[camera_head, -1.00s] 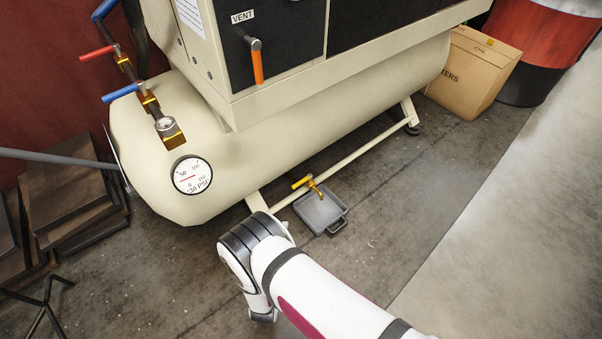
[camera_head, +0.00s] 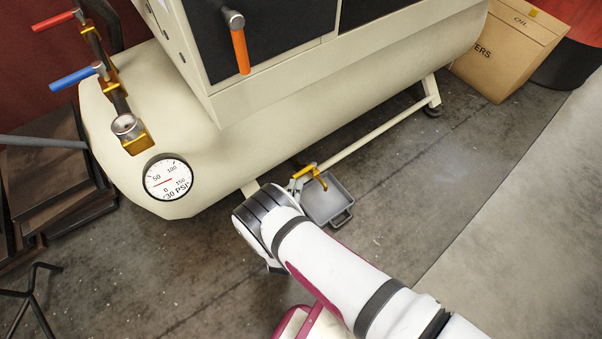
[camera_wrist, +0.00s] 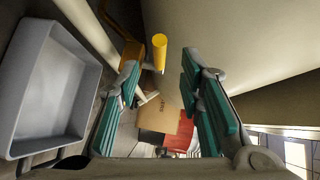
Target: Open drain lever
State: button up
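The drain lever is a yellow handle on a brass valve below the tank. In the head view the drain lever (camera_head: 304,171) sits just above the grey drain pan, beside the end of my arm. In the wrist view the lever's yellow end (camera_wrist: 159,52) shows at the gap between my fingertips, nearer the left finger. My gripper (camera_wrist: 162,72) is open, its two teal-padded fingers apart with nothing clearly held. Whether a finger touches the lever cannot be told. In the head view my gripper is mostly hidden behind my wrist.
The grey drain pan (camera_head: 328,203) stands on the floor under the valve; it also shows at left in the wrist view (camera_wrist: 88,75). The cream tank (camera_head: 270,125) overhangs the valve, with a foot rail (camera_head: 385,131) beside it. A cardboard box (camera_head: 505,50) stands far right.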

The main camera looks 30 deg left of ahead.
aim_at(301, 171)
jog(key=b+x, duration=0.2)
jog(key=x, duration=0.5)
jog(key=shift+w+a+b, duration=0.15)
jog(key=shift+w+b, duration=0.2)
grip_shut()
